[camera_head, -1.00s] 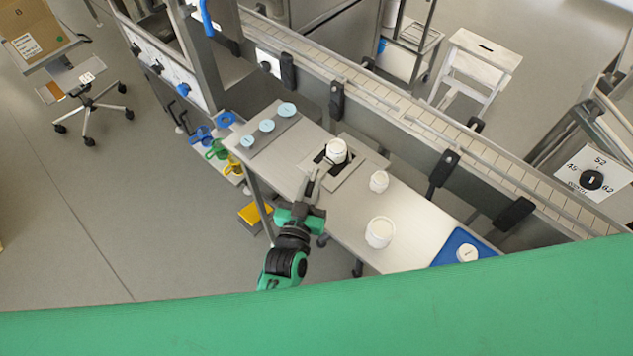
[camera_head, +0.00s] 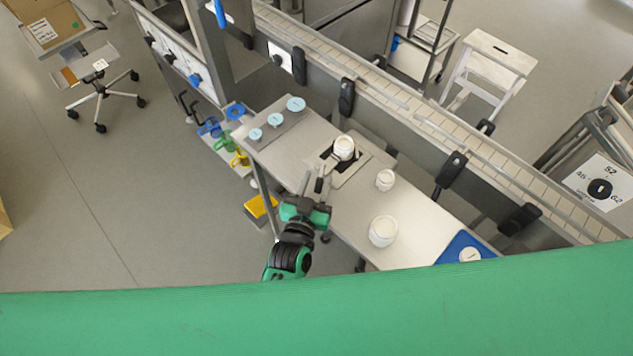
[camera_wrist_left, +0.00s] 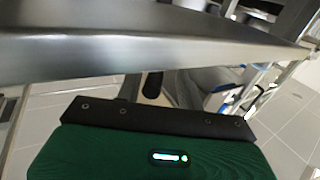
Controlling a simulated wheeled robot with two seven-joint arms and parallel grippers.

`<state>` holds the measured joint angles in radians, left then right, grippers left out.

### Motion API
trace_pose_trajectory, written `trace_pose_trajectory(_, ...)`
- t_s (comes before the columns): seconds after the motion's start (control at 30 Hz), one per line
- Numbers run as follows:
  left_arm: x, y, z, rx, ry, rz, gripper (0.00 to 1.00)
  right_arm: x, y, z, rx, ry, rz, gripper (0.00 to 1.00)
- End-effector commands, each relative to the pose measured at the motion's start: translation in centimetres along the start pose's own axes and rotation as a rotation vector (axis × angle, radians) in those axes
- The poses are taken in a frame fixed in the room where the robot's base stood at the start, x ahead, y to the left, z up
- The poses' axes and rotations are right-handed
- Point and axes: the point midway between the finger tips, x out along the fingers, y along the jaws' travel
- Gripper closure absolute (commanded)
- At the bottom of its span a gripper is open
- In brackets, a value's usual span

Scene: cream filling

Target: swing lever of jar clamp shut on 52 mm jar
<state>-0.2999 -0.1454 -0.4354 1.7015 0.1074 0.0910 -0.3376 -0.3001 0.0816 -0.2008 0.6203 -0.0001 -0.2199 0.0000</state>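A white jar (camera_head: 344,147) stands upright in the dark jar clamp (camera_head: 327,155), on a light plate near the far edge of the steel table. The clamp's lever is too small to make out, so I cannot tell its position. My left gripper (camera_head: 314,176) is at the near side of the table, below and left of the jar in the head view. Its two fingers look apart, with nothing visible between them, and point toward the clamp. The left wrist view shows its green housing (camera_wrist_left: 150,155) below a blurred metal surface; the jar and clamp are not visible there. My right gripper is out of view.
Two other white jars, a small one (camera_head: 385,180) and a larger one (camera_head: 382,231), stand right of the clamp. Blue-topped discs (camera_head: 275,119) sit at the table's left end. A blue mat (camera_head: 449,249) with a white disc lies at the right end. A conveyor (camera_head: 400,100) runs behind.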

Motion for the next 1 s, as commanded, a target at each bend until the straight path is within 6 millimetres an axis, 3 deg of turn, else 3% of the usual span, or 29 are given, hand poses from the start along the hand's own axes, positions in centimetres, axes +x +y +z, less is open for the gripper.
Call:
trace_pose_trajectory(0.17,-1.7,0.0,0.3,0.0,-0.002,0.0,0.62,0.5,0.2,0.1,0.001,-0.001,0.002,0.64)
trace_pose_trajectory(0.7,-11.4,0.1,0.3,0.0,-0.003,0.001,0.62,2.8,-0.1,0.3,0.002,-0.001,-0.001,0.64)
trace_pose_trajectory(1.0,-13.6,0.1,0.0,0.0,0.0,0.0,0.62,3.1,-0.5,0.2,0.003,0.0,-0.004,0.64)
